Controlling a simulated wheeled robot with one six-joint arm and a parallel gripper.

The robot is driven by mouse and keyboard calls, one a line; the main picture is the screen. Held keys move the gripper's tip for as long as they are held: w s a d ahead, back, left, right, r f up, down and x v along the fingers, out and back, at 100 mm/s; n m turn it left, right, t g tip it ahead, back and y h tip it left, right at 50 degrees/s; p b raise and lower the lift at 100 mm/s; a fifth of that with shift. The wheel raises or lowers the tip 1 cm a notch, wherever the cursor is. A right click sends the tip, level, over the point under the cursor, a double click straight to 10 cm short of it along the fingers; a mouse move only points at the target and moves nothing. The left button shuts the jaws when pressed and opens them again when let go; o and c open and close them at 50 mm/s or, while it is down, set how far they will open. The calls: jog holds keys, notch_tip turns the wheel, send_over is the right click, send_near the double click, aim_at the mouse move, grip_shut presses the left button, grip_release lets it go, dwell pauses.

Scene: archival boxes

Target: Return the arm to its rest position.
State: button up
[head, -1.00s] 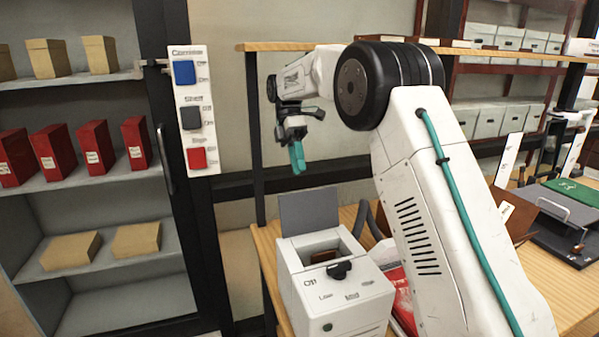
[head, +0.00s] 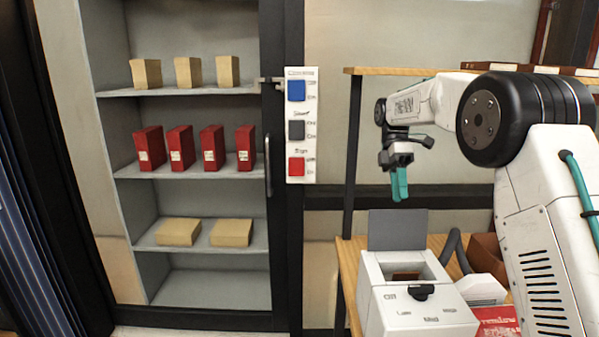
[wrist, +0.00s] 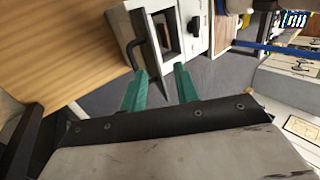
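My gripper (head: 399,184) hangs from my bent arm with its teal fingers pointing down, in the air above the left part of a white machine. In the wrist view both teal fingers (wrist: 160,69) show with a clear gap between them and nothing held. My arm rises at the right of the head view, partly cut off by the picture's edge. The white machine (head: 424,318) has a raised grey flap and an open top with something brown inside. It also shows beyond the fingers in the wrist view (wrist: 128,27).
A grey shelf cabinet (head: 200,281) on the left holds tan boxes (head: 188,71) and red boxes (head: 181,147). A panel (head: 296,125) with blue, grey and red pieces hangs beside it. The wooden table (head: 350,260) carries a red packet (head: 497,322) by the machine.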

jog(key=shift+s, duration=0.35)
jog(key=s+d+r+m+t, duration=0.15)
jog(key=s+r+m, duration=0.3)
jog(key=s, duration=0.65)
jog(key=s+r+m+t, duration=0.3)
jog(key=s+r+m, duration=0.15)
jog(key=s, duration=0.65)
jog(key=s+f+m+t, duration=0.2)
jog(key=s+f+m, duration=0.2)
jog(key=s, duration=0.5)
jog(key=s+f+m+t, duration=0.2)
jog(key=s+f+m, duration=0.3)
jog(key=s, duration=0.5)
jog(key=shift+s+d+f, duration=0.2)
jog(key=shift+d+f, duration=0.05)
jog(key=shift+f, duration=0.6)
